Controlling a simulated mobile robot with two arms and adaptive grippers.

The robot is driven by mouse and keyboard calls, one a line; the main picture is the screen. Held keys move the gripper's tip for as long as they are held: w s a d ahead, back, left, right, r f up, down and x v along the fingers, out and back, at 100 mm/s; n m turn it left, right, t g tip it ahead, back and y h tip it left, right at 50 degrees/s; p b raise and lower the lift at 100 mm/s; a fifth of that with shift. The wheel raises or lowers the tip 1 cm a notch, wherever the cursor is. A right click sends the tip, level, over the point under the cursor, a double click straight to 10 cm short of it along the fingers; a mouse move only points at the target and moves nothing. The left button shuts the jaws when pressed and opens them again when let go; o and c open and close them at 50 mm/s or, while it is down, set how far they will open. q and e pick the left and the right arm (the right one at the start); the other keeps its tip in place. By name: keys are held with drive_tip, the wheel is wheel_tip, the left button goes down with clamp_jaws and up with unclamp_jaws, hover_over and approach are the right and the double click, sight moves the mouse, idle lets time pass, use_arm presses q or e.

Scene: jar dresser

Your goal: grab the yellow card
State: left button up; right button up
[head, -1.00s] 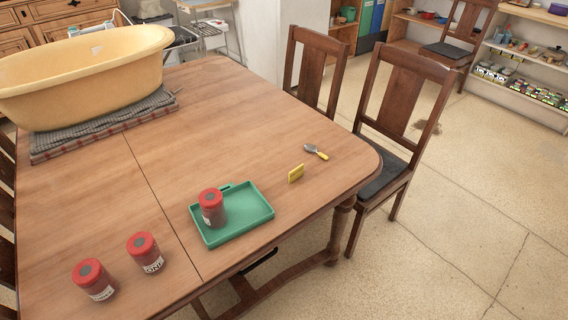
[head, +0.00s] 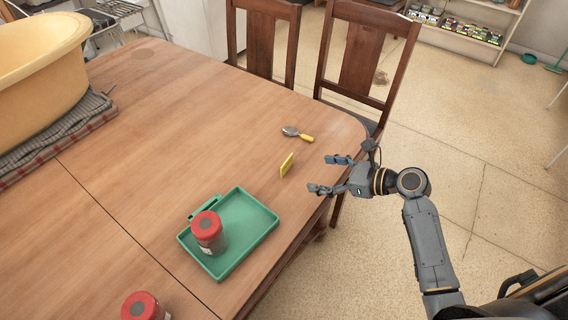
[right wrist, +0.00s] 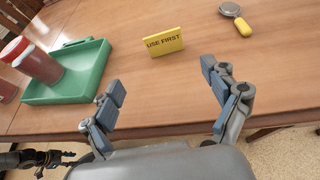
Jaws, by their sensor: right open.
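The yellow card (head: 287,165) stands upright on the wooden table near its right edge. In the right wrist view the card (right wrist: 164,42) reads "USE FIRST" and lies ahead of the gap between my fingers. My right gripper (head: 325,175) is open and empty at the table's right edge, just right of the card and apart from it. Its two fingers (right wrist: 166,98) are spread wide in the right wrist view.
A green tray (head: 262,238) holding a red-lidded jar (head: 208,232) lies left of the card. A yellow-handled scoop (head: 297,134) lies behind it. Another red-lidded jar (head: 142,307) stands at the front.

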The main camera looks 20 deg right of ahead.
sight(288, 165)
drive_tip(key=x, duration=1)
drive_tip(key=shift+w+d+b, duration=0.15)
drive_tip(key=shift+w+b, duration=0.15)
drive_tip(key=shift+w, duration=0.15)
drive_tip(key=c, duration=0.9)
